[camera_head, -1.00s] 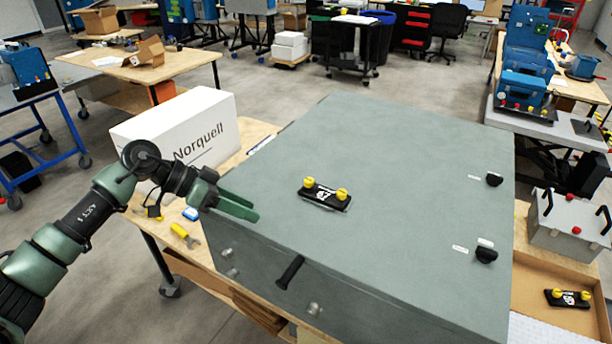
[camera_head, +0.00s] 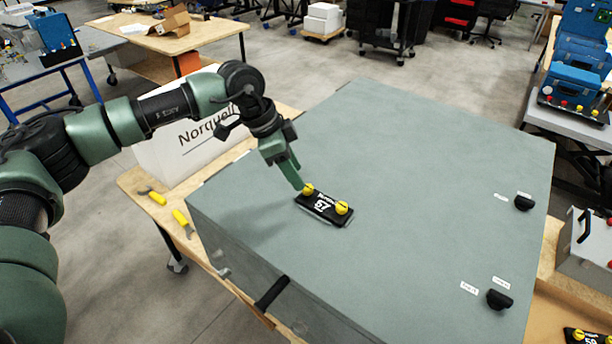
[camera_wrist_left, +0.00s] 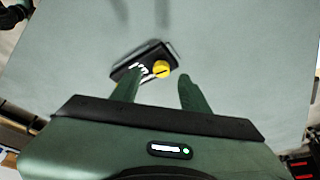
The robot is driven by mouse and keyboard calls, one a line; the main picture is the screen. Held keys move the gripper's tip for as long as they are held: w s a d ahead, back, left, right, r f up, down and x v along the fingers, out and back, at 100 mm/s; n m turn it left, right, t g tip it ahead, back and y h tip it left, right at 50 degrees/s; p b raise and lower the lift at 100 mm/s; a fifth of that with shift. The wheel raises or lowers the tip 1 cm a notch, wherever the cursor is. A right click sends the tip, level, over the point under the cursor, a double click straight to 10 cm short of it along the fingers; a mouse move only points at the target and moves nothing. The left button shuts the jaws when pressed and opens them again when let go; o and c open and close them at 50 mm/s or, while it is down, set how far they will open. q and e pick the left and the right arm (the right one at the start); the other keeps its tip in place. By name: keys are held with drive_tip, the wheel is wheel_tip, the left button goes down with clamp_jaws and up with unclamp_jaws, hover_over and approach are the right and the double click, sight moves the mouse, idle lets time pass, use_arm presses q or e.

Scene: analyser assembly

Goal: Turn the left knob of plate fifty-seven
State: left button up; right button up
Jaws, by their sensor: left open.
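Plate fifty-seven (camera_head: 323,209) is a black plate with a white 57, lying on the grey cabinet top. Its left knob (camera_head: 308,189) and right knob (camera_head: 342,208) are yellow. My left gripper (camera_head: 298,182) points down at the left knob, its fingers close to it or overlapping it in the head view. In the left wrist view, the open gripper (camera_wrist_left: 158,76) has a yellow knob (camera_wrist_left: 161,69) between its finger lines. I cannot tell whether a finger touches it. The other knob does not show there. My right gripper is not in view.
The cabinet's top (camera_head: 420,150) is mostly clear around the plate. Two black knobs (camera_head: 499,299) sit near its right edge. A white Norquell box (camera_head: 180,150) stands behind my left arm. Another black plate (camera_head: 588,336) with yellow knobs lies at the lower right.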

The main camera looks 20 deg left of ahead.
sight(307, 187)
use_arm(q)
drive_tip(key=shift+s+d+f+p, duration=0.1)
drive_tip(key=shift+d+f+p, duration=0.2)
drive_tip(key=shift+f, duration=0.25)
drive_tip(key=x, duration=0.2)
drive_tip(key=shift+w+d+f+p, duration=0.25)
drive_tip(key=shift+w+f+p, duration=0.05)
drive_tip(key=shift+w+p, duration=0.1)
drive_tip(key=shift+w+d+f, duration=0.15)
drive_tip(key=shift+w+f, duration=0.2)
drive_tip(key=shift+f, duration=0.25)
drive_tip(key=shift+s, duration=0.1)
drive_tip(key=shift+s+r, duration=0.1)
drive_tip(key=shift+c, duration=0.7)
drive_tip(key=c, duration=0.6)
clamp_jaws()
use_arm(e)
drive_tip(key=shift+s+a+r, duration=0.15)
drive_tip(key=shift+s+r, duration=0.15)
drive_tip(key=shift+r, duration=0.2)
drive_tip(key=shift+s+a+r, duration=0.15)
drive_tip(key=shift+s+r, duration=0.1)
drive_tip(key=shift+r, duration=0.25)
